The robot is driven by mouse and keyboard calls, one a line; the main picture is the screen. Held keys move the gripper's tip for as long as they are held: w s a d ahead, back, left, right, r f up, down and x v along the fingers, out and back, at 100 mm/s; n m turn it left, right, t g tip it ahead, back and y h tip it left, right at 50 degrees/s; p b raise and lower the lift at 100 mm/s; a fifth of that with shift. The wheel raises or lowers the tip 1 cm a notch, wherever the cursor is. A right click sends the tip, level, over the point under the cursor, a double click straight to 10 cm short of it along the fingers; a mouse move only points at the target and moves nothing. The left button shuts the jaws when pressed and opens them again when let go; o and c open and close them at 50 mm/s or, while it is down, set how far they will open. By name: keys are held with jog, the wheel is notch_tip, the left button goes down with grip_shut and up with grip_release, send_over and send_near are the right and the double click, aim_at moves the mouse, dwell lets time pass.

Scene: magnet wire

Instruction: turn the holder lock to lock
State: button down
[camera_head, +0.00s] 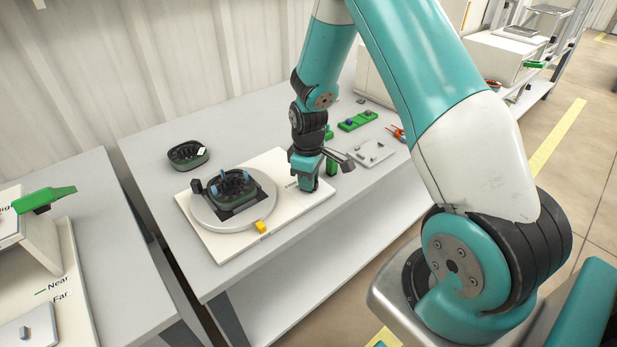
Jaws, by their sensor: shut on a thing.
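My gripper (307,186) points down at the right end of a cream board on the table. It is shut on a small part at the board, which I take to be the holder lock. The fingers hide this part, so its shape and turn angle cannot be made out. A small dark label, too small to read, lies just left of the fingers. On the board's left half a round grey plate (205,218) carries a dark green-black holder (233,190) with several upright pegs and blue pieces. A yellow block (261,227) sits at the plate's front edge.
A second dark oval holder (187,155) lies behind the board on the left. Green blocks (357,121), a pale plate with small parts (372,154) and orange-handled pliers (397,133) lie to the right. Another table stands at the left across a gap.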

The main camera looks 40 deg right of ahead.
jog(key=m+p, duration=0.1)
jog(key=m, duration=0.6)
jog(key=shift+p, duration=0.35)
jog(key=m+p, duration=0.1)
jog(key=m, duration=0.4)
jog(key=shift+m, duration=0.3)
jog(key=c, duration=1)
grip_release()
notch_tip(320, 180, up, 18)
jog(key=shift+f, duration=0.25)
